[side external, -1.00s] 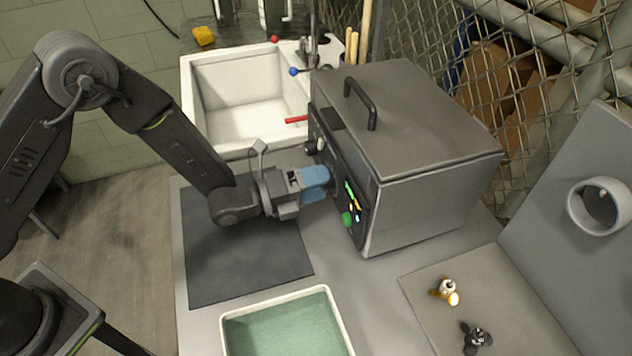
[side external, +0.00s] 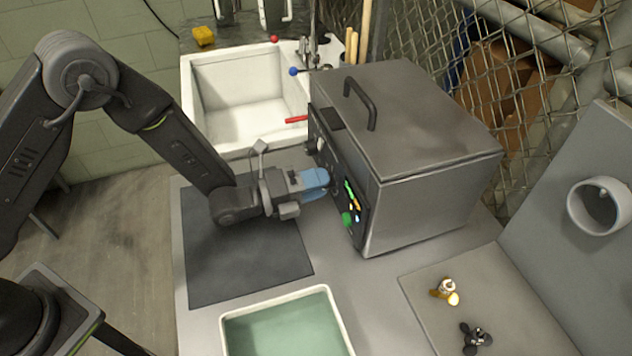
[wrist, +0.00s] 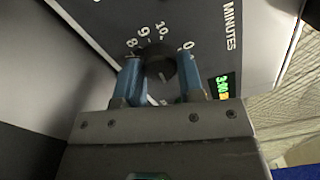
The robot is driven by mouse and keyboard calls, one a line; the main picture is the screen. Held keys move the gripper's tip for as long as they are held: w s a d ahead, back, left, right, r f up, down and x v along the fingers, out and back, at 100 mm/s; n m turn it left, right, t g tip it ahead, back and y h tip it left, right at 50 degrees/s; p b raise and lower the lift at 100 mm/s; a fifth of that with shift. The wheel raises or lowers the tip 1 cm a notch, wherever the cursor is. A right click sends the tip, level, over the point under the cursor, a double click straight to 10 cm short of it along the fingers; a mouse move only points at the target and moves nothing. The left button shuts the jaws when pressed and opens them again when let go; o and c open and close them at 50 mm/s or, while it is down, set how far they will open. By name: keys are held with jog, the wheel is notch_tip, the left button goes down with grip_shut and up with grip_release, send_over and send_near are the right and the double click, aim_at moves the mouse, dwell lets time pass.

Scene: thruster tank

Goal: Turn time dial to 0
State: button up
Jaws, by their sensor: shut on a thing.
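The time dial, a round black knob (wrist: 159,66), shows in the wrist view on a dark panel marked MINUTES (wrist: 230,26). Printed 8, 9, 10 and 0 lie around its far side. My gripper (side external: 319,180) has its two blue fingers on either side of the knob, shut on it. The fingers and gripper body hide the dial's near side, and I cannot clearly read where its pointer stands. In the side view the fingers meet the front panel of the grey metal tank (side external: 430,125), and they hide the dial.
A small green display (wrist: 222,86) is lit beside the dial. The panel also has a green button (side external: 348,219). A white sink (side external: 240,95) stands behind, a green-filled tray (side external: 285,330) in front. A dark mat (side external: 240,270) lies bare below my arm.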

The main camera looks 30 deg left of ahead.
jog(key=shift+n, duration=0.4)
jog(key=n, duration=0.4)
jog(key=shift+n, duration=0.4)
jog(key=n, duration=0.4)
jog(key=shift+n, duration=0.4)
jog(key=o, duration=0.9)
jog(key=v, duration=1.4)
jog(key=shift+d, duration=0.15)
